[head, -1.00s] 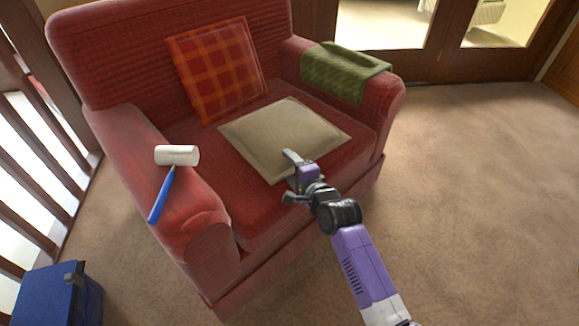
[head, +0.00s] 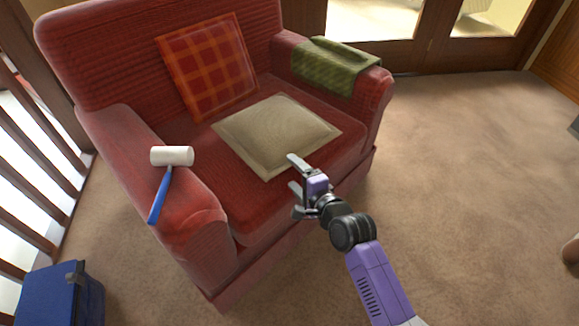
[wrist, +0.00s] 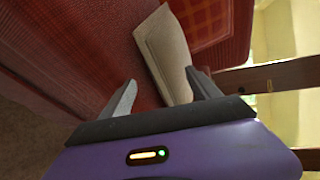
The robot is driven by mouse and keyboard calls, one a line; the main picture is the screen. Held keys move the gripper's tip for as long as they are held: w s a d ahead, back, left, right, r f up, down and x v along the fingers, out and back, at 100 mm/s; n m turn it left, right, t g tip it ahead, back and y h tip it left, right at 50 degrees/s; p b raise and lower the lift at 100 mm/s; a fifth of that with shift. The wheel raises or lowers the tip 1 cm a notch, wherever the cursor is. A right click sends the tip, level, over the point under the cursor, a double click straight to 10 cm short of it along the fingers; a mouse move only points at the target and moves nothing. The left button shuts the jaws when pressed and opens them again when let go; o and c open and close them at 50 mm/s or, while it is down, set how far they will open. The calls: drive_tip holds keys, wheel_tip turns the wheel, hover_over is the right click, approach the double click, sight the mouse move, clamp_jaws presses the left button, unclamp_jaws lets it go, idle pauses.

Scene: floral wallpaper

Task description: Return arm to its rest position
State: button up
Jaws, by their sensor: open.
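My gripper (head: 294,178) is open and empty in the head view, in front of the red armchair's seat, near the front edge of the beige cushion. In the wrist view my gripper (wrist: 163,92) shows two grey fingers spread apart with nothing between them. My purple arm reaches in from the lower right of the head view.
A red armchair (head: 262,208) holds a beige cushion (head: 275,134), a plaid pillow (head: 207,66), a green cloth (head: 335,66) and a white-headed mallet (head: 171,157) on its left armrest. A blue box (head: 58,297) stands lower left. The carpet (head: 480,190) at right is mostly clear.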

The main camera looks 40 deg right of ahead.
drive_tip(key=shift+s, duration=0.15)
idle(0.5)
drive_tip(key=s+a+r+n+t+h, duration=0.2)
drive_tip(key=s+r+n, duration=0.4)
drive_tip(key=n, duration=0.2)
drive_tip(key=s+a+r+n+y, duration=0.1)
drive_tip(key=s+a+n+y, duration=0.1)
drive_tip(key=s+a+n, duration=0.5)
drive_tip(key=s+a+r+n+g+y, duration=0.1)
drive_tip(key=s+a+r+n+y, duration=0.15)
drive_tip(key=s, duration=0.85)
drive_tip(key=s+a+n+y, duration=0.1)
drive_tip(key=s+a+n, duration=0.4)
drive_tip(key=s, duration=0.4)
wheel_tip(320, 180, up, 28)
drive_tip(key=a+p, duration=0.1)
drive_tip(key=p, duration=2.7)
drive_tip(key=shift+a, duration=0.2)
drive_tip(key=shift+s+r+m, duration=0.1)
drive_tip(key=shift+m, duration=0.15)
